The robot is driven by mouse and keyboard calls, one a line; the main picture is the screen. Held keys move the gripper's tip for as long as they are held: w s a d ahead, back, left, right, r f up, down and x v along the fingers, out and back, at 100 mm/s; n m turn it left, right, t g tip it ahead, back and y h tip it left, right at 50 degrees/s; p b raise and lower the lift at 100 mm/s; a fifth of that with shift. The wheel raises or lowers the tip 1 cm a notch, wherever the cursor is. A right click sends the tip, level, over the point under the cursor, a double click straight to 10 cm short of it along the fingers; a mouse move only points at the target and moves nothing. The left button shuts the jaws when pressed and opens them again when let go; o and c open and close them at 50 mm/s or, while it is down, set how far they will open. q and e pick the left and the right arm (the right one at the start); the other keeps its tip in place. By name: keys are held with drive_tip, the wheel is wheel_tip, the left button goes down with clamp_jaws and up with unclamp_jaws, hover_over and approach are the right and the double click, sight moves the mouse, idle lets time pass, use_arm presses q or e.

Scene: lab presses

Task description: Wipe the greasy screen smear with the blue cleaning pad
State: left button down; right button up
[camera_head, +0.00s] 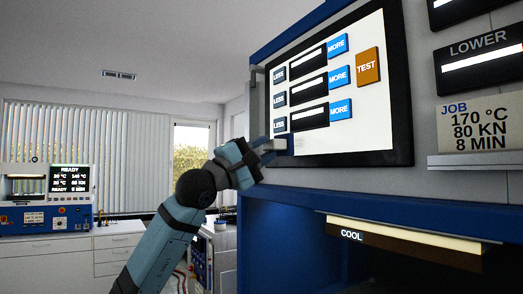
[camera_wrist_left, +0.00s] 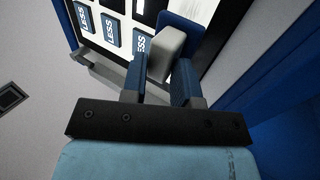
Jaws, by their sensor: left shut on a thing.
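The press's large white touch screen (camera_head: 352,120) fills the upper middle of the head view, with blue MORE and LESS buttons and an orange TEST button. My left gripper (camera_head: 275,146) is at the screen's lower left corner. In the left wrist view, my left gripper (camera_wrist_left: 160,76) is shut on the light grey grip of the blue cleaning pad (camera_wrist_left: 181,28). The pad is at the lower part of the screen, close to its face; I cannot tell whether it touches. My right gripper is not in view.
A COOL ledge (camera_head: 405,243) juts out below the screen, over a dark opening in the blue press frame. A job card (camera_head: 487,122) sits on a ledge to the right. A second press (camera_head: 45,200) stands on a counter at the far left.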

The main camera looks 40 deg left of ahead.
sight(280, 149)
use_arm(q)
drive_tip(key=shift+w+d, duration=0.35)
drive_tip(key=shift+w, duration=0.5)
idle(0.3)
drive_tip(key=shift+d, duration=0.1)
drive_tip(key=shift+s+d+b, duration=0.2)
drive_tip(key=shift+s+d, duration=0.25)
drive_tip(key=shift+d, duration=0.4)
drive_tip(key=shift+s+d+b, duration=0.2)
drive_tip(key=shift+s+d, duration=0.2)
drive_tip(key=shift+d, duration=0.45)
drive_tip(key=shift+w, duration=0.1)
drive_tip(key=shift+w+a+r+b, duration=0.1)
drive_tip(key=shift+w+a+b, duration=0.25)
drive_tip(key=shift+a, duration=0.55)
drive_tip(key=shift+w+a+b, duration=0.15)
drive_tip(key=shift+w+a, duration=0.3)
drive_tip(key=shift+a, duration=0.45)
